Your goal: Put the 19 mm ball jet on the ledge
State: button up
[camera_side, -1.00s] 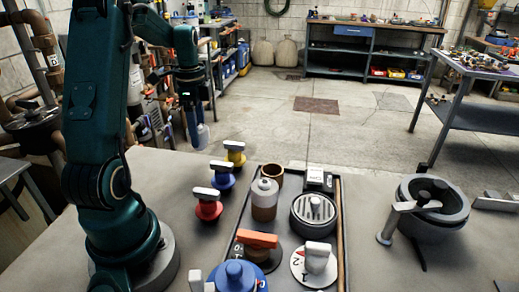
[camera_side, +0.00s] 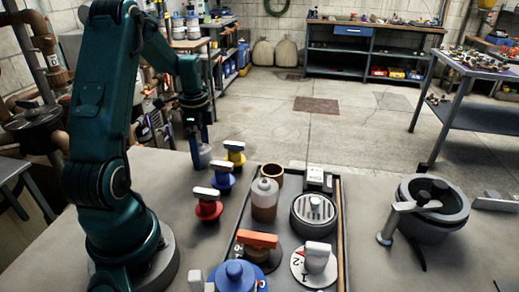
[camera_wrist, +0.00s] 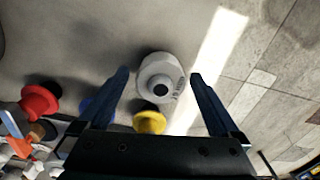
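The ball jet (camera_wrist: 160,78) is a pale grey round fitting with a dark central hole and lettering that looks like 19 mm. In the side view it is a small grey shape (camera_side: 203,156) low by my fingers, and it appears to stand on the grey ledge (camera_side: 165,165) near the far edge. My gripper (camera_wrist: 159,74) is open, with a finger on each side of the jet and a visible gap at both. In the side view my gripper (camera_side: 199,155) points down, and one finger partly hides the jet. Exact contact under the jet is hidden.
Yellow (camera_side: 234,154), blue (camera_side: 222,177) and red (camera_side: 207,206) handled fittings stand close to the jet. A dark tray (camera_side: 341,215) holds a bottle (camera_side: 264,200), a brown cup (camera_side: 271,173) and a round grille (camera_side: 313,212). A grey pot (camera_side: 440,220) stands right. The ledge drops away behind.

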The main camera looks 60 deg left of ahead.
aim_at(201, 149)
notch_tip(201, 149, up, 12)
jog(key=d+r+n+t+y, duration=0.1)
jog(key=d+r+n+t, duration=0.2)
jog(key=d, duration=1)
jog(key=s+d+f+n+t+h, duration=0.1)
jog(key=s+d+n, duration=0.3)
jog(key=d, duration=0.8)
jog(key=shift+s+f+t, duration=0.4)
jog(key=shift+s+t, duration=0.4)
jog(key=shift+s, duration=0.15)
